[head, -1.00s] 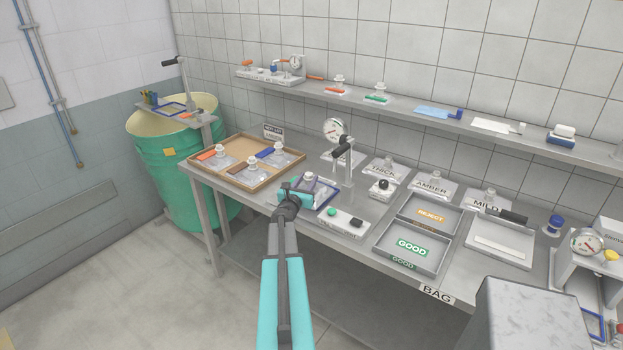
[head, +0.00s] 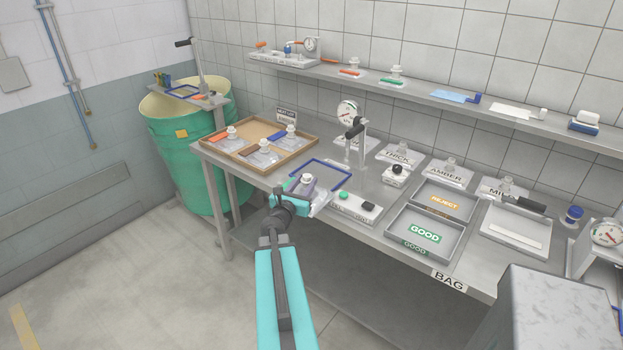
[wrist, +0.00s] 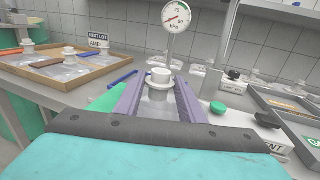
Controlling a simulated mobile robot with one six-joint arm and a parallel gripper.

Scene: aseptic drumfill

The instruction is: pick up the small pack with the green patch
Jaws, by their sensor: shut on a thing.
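My gripper (head: 303,187) is shut on a small clear pack (head: 320,199) with a white spout. It holds the pack near the front edge of the bench, in front of an empty blue frame (head: 321,174). In the wrist view the two purple jaws (wrist: 158,92) lie on either side of the spout (wrist: 160,77). A green patch (wrist: 104,103) shows just left of the left jaw and looks like part of the held pack. The jaws hide much of the pack. Another small pack with a green patch (head: 392,82) lies on the wall shelf.
A wooden tray (head: 205,145) at left holds packs with orange, brown and blue patches. A gauge stand (head: 361,150) rises behind the blue frame. A white button box (head: 354,208) is close on the right, then GOOD (head: 447,259) and REJECT (head: 473,214) trays.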

